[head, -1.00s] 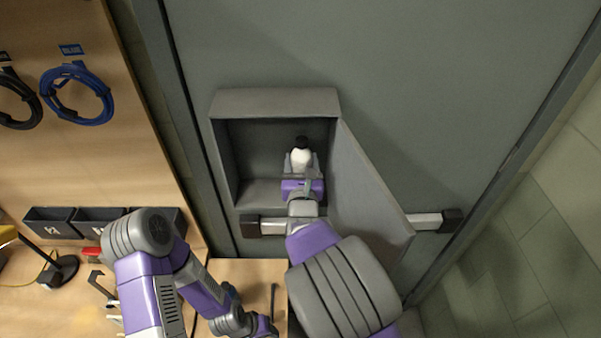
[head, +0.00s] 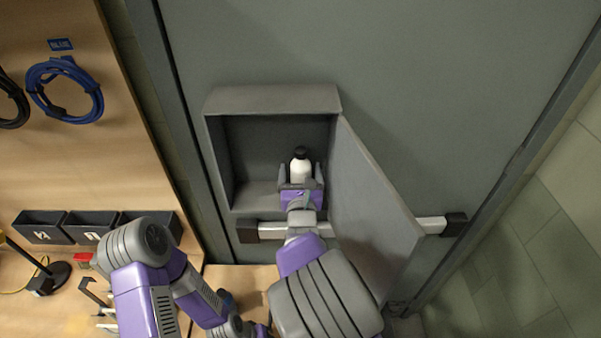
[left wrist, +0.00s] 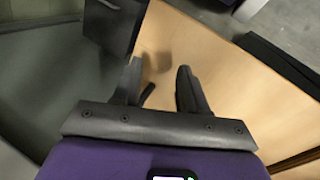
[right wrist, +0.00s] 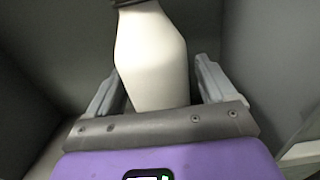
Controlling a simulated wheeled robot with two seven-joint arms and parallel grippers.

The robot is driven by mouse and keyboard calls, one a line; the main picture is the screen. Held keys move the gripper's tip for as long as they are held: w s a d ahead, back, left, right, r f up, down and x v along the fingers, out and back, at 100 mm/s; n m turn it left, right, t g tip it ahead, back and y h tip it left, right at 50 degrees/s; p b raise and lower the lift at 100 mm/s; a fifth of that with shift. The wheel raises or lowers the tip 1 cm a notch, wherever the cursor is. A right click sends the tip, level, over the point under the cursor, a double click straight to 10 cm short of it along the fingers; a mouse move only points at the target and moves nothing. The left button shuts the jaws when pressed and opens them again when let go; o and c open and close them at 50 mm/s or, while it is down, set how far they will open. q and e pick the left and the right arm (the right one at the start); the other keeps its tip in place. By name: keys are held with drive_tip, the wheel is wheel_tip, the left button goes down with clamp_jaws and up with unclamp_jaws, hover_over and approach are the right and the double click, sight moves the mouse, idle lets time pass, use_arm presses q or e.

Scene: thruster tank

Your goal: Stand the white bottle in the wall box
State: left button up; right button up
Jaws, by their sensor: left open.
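The white bottle (head: 301,169) with a black cap stands upright inside the grey wall box (head: 272,101), toward its right side. My right gripper (head: 300,178) reaches into the box from the front. Its fingers are open on either side of the bottle, with a gap visible at the right finger in the right wrist view (right wrist: 160,85). The bottle's body (right wrist: 153,60) fills the space ahead of the palm there; its base is partly hidden. My left gripper (left wrist: 160,85) is open and empty over the wooden surface.
The box's door (head: 370,210) hangs open to the right, close to my right arm. A push bar (head: 270,230) crosses below the box. A wooden bench with dark bins (head: 92,228), a blue cable coil (head: 64,91) and a dark stand (head: 55,275) is on the left.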

use_arm(q)
drive_tip(key=shift+r, duration=0.15)
use_arm(e)
drive_tip(key=shift+r, duration=0.2)
use_arm(q)
drive_tip(key=shift+f+b, duration=0.35)
drive_tip(key=shift+f, duration=0.15)
use_arm(e)
drive_tip(key=s, duration=1.2)
drive_tip(key=shift+f, duration=0.1)
use_arm(q)
drive_tip(key=shift+s, duration=0.1)
